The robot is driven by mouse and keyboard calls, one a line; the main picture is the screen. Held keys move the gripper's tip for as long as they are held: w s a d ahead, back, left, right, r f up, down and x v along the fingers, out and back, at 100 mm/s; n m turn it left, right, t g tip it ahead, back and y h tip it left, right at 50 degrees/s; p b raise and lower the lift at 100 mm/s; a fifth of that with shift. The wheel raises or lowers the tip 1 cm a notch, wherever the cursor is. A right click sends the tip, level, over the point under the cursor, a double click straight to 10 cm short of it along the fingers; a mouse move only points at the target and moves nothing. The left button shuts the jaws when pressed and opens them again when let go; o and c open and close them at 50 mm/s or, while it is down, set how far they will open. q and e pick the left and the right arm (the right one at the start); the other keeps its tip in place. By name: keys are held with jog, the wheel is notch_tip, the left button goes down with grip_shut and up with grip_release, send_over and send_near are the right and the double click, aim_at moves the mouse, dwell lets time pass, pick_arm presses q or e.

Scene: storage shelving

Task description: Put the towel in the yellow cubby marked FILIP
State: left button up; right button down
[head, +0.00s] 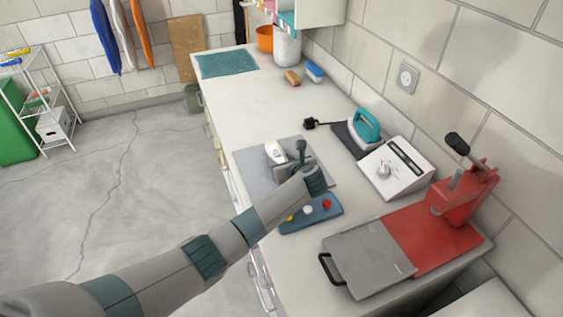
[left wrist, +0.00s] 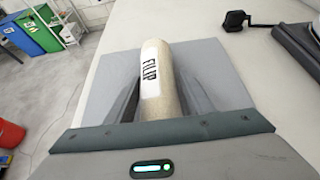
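The towel is a beige roll with a white FILIP label. In the left wrist view the towel (left wrist: 158,85) lies lengthwise between the two dark fingers of my left gripper (left wrist: 160,95), which press close along both its sides. In the head view the pale end of the towel (head: 275,152) shows over the grey mat, just beyond my left gripper (head: 288,168). I cannot tell whether the towel touches the mat. A cubby unit (head: 287,18) at the top edge is cut off; no FILIP mark can be read there. My right gripper is not in view.
The grey mat (head: 248,165) lies on the white counter. A blue tray with coloured knobs (head: 312,214) is beside my wrist. A teal iron (head: 366,128), a white scale-like box (head: 396,168) and a red press (head: 440,232) stand to the right. The far counter middle is clear.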

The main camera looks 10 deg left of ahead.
pick_arm(q)
jog(key=c, duration=0.7)
jog(key=shift+r+b, duration=0.3)
jog(key=shift+r, duration=0.5)
notch_tip(320, 180, up, 3)
jog(key=shift+f+b, duration=0.15)
jog(key=shift+b, duration=0.3)
jog(key=s+d+r+b, duration=0.1)
jog(key=s+d+r, duration=0.1)
jog(key=s+r, duration=0.4)
jog(key=s, duration=0.5)
jog(key=shift+s+d+r+b, duration=0.15)
jog(key=shift+d+r+b, duration=0.2)
jog(key=shift+d+b, duration=0.05)
